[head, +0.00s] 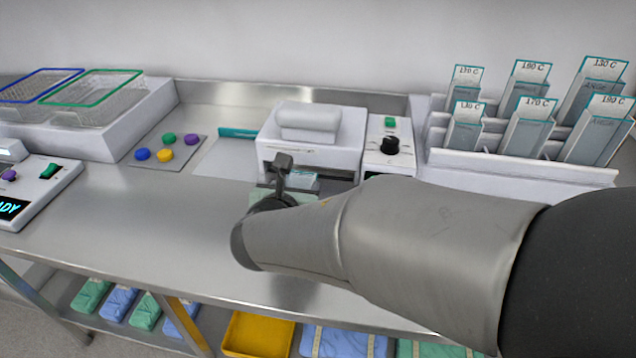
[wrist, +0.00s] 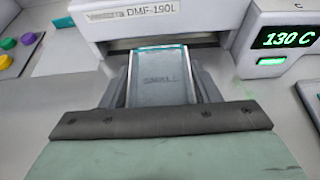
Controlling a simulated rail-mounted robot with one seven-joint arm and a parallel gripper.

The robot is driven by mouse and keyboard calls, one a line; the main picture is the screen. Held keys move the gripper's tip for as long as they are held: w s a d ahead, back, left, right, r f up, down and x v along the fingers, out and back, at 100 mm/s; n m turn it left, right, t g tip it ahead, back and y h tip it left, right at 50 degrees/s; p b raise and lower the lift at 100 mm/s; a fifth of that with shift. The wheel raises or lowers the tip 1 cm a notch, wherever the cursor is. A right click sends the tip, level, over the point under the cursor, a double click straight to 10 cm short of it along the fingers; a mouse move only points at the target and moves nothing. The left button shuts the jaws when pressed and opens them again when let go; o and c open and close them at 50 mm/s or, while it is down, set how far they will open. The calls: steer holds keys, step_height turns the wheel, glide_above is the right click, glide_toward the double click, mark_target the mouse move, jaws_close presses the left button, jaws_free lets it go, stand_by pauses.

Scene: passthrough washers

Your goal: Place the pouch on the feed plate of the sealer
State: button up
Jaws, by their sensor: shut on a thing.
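The pouch (wrist: 160,80) is small and clear grey with a teal far edge and the word SMALL. In the wrist view it lies between the grey fingers of my gripper (wrist: 160,92), which is shut on it. Its far edge is at the dark slot of the white sealer (wrist: 137,24), marked DMF-190L. In the head view the pouch (head: 305,180) shows just in front of the sealer (head: 318,142). I cannot make out the feed plate clearly, or whether the pouch touches it. My arm hides most of the gripper in the head view.
A pale green panel with a dark screwed bar (wrist: 160,121) fills the near wrist view. The control box (head: 390,150) right of the sealer reads 130 C. A rack of labelled pouches (head: 525,165) stands further right.

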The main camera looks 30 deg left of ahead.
steer(key=shift+w+d+f, duration=0.1)
steer(key=shift+d+f, duration=0.1)
steer(key=shift+f, duration=1.55)
steer(key=shift+f+b, duration=0.1)
steer(key=shift+b, duration=0.25)
steer(key=shift+f, duration=0.15)
steer(key=o, duration=1)
steer(key=shift+c, duration=0.2)
steer(key=shift+r, duration=0.4)
steer(key=v, duration=1.2)
steer(key=shift+f, duration=0.15)
